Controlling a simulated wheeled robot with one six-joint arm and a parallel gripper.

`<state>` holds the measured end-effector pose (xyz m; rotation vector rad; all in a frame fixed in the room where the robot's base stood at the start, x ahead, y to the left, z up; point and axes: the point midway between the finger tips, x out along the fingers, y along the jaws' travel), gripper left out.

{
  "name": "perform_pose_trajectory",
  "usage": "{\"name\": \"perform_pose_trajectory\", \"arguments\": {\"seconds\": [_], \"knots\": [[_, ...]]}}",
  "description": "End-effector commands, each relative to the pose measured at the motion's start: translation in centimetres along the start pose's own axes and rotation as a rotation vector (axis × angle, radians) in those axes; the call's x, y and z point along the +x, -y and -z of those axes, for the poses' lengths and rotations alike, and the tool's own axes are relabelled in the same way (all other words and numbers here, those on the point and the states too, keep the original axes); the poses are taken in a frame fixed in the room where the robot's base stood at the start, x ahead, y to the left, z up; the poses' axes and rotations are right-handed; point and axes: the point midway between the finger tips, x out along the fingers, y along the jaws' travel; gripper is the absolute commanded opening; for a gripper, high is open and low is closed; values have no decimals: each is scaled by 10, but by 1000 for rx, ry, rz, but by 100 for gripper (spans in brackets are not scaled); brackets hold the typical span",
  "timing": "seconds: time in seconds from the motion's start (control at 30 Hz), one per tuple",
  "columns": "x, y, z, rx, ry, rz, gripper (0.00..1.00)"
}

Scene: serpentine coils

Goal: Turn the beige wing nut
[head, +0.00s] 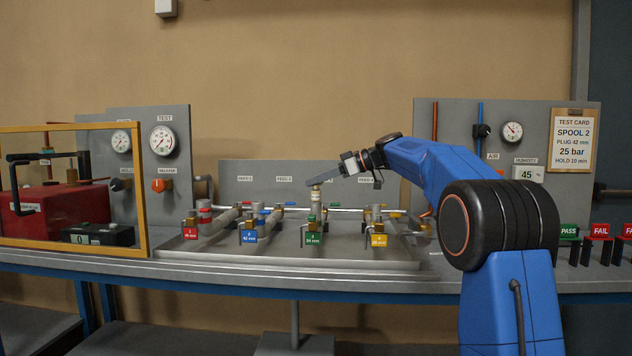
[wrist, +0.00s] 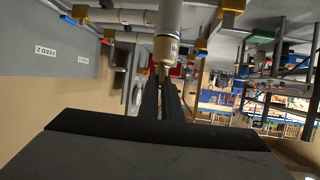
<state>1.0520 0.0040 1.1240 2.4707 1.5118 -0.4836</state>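The beige wing nut (head: 316,188) sits on top of an upright pale fitting (head: 316,207), behind the green 34 mm tag (head: 313,239) in the head view. My gripper (head: 314,182) reaches in from the right, with its fingertips at the nut. In the wrist view, the two dark fingers (wrist: 163,80) are close together, with a small tan piece of the wing nut (wrist: 162,72) between their tips. The pale fitting also shows in the wrist view (wrist: 167,46), beyond the tips. The fingers hide most of the nut.
A grey tray (head: 290,265) carries several pipe runs with red, blue, green and yellow tags. A grey panel (head: 245,180) stands behind. A yellow-framed guard (head: 144,200) is at left. PASS and FAIL markers (head: 600,231) stand at right.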

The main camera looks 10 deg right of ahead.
Motion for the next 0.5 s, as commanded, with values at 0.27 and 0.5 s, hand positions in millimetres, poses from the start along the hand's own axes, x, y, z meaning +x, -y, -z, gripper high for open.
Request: {"name": "perform_pose_trajectory", "arguments": {"seconds": [0.27, 0.5], "knots": [[3, -1, -9, 10, 13, 9, 23], [2, 0, -5, 6, 8, 4, 23]]}}
